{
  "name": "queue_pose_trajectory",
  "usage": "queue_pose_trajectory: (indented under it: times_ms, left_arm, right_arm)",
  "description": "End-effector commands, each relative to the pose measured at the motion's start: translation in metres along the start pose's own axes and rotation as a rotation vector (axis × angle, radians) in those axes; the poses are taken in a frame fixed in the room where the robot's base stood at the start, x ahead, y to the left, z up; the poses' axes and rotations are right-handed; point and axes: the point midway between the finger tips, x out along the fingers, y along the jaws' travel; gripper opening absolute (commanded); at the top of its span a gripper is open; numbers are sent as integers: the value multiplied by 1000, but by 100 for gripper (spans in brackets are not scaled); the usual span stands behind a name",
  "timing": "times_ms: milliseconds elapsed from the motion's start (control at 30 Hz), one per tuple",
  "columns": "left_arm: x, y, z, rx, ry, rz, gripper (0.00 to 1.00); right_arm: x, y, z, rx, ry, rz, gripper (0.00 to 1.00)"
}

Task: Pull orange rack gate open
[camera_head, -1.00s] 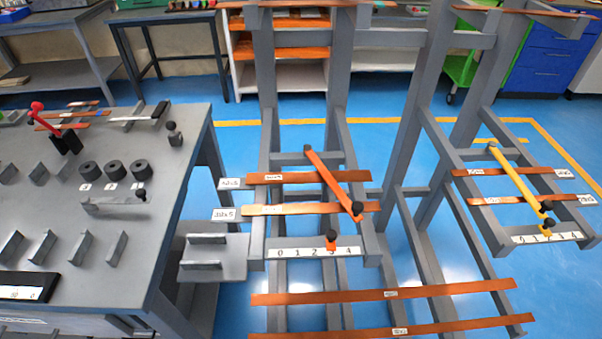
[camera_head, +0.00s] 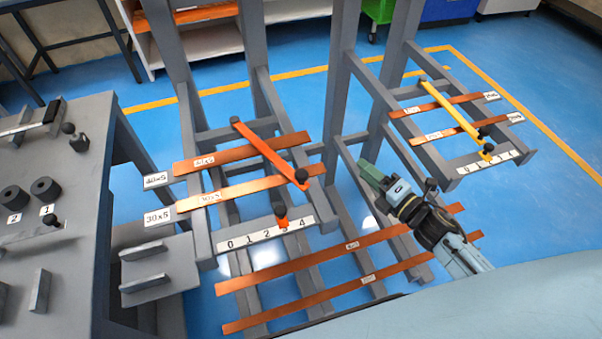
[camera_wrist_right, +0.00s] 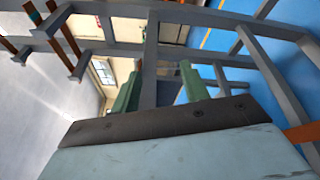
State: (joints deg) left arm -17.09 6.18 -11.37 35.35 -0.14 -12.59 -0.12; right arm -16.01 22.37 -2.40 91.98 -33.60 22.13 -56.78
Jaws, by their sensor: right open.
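A small orange stop with a dark knob (camera_head: 280,212) stands on the numbered strip in front. My right gripper (camera_head: 372,174) is open and empty, right of the orange gate and apart from it, between the two bays. Its green fingers (camera_wrist_right: 160,90) stand apart in the right wrist view, with rack beams beyond. My left gripper is not in view.
A yellow gate (camera_head: 452,108) lies across the right bay. Copper bars labelled 40x5 (camera_head: 243,153) and 30x5 (camera_head: 250,188) rest under the orange gate. Longer copper bars (camera_head: 300,275) lie lower. A grey workbench (camera_head: 90,190) stands at the left.

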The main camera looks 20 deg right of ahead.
Motion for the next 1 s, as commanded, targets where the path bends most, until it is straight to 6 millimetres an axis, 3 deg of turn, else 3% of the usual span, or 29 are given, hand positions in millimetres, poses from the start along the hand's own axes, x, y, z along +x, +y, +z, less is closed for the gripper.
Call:
queue_pose_trajectory:
  times_ms: [33,200,400,667,1000]
  left_arm:
    - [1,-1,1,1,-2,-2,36]
    - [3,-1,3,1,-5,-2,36]
    - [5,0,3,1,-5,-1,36]
    - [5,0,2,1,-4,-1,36]
    - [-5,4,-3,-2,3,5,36]
  right_arm:
    - [2,17,3,-131,50,70,45]
    - [-4,66,-6,-581,232,333,45]
    - [-29,95,-23,-1001,414,616,45]
    - [-42,102,-33,-1172,496,755,45]
    - [-5,120,-73,-1172,494,760,45]
